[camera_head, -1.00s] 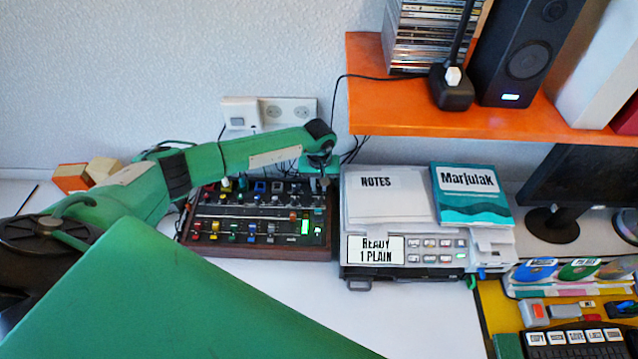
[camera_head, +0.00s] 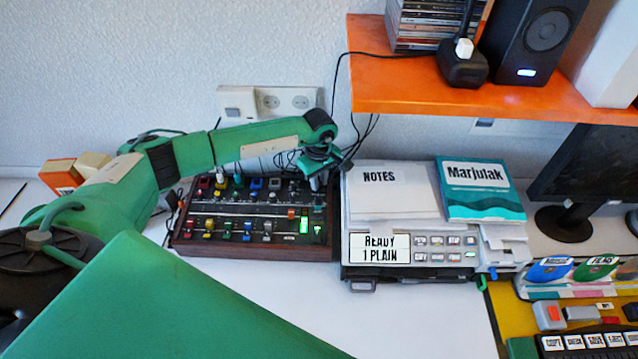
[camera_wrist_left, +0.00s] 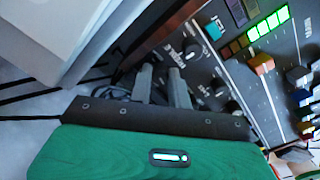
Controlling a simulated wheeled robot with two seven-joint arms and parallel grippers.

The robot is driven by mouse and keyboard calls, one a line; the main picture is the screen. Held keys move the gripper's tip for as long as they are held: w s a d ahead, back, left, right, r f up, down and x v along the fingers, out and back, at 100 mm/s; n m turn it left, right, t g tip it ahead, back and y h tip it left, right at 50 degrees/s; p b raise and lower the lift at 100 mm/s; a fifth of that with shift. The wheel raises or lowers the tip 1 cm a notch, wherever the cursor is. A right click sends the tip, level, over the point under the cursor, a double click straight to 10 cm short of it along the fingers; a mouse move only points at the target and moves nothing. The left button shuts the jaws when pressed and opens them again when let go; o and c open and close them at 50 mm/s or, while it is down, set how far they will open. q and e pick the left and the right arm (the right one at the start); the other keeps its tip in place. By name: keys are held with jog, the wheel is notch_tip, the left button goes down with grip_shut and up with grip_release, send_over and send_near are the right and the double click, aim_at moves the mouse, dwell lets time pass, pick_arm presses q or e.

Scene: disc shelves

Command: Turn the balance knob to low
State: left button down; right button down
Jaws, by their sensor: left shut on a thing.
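The mixer (camera_head: 190,247) is a dark panel with a wooden frame, on the white table, with coloured buttons, sliders and knobs. My left gripper (camera_head: 318,183) is over its upper right corner, pointing down. In the left wrist view the two grey fingers (camera_wrist_left: 161,76) reach down to the panel beside a white label that is hard to read. They are shut on a small dark knob, which I take to be the balance knob; it is mostly hidden, and its pointer cannot be read. Other dark knobs (camera_wrist_left: 222,88) sit beside the fingers. My right gripper is not in view.
A printer (camera_head: 378,250) with notes and a teal book (camera_head: 482,190) stands close right of the mixer. An orange shelf (camera_head: 400,97) with a speaker (camera_head: 528,38) hangs above. Cables and a wall socket (camera_head: 270,101) are behind.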

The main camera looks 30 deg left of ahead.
pick_arm(q)
jog(key=shift+n+b, duration=0.3)
jog(key=shift+n, duration=0.2)
jog(key=c, duration=1.4)
grip_release()
jog(key=shift+o, duration=0.4)
jog(key=shift+s+r, duration=0.1)
jog(key=shift+r, duration=0.05)
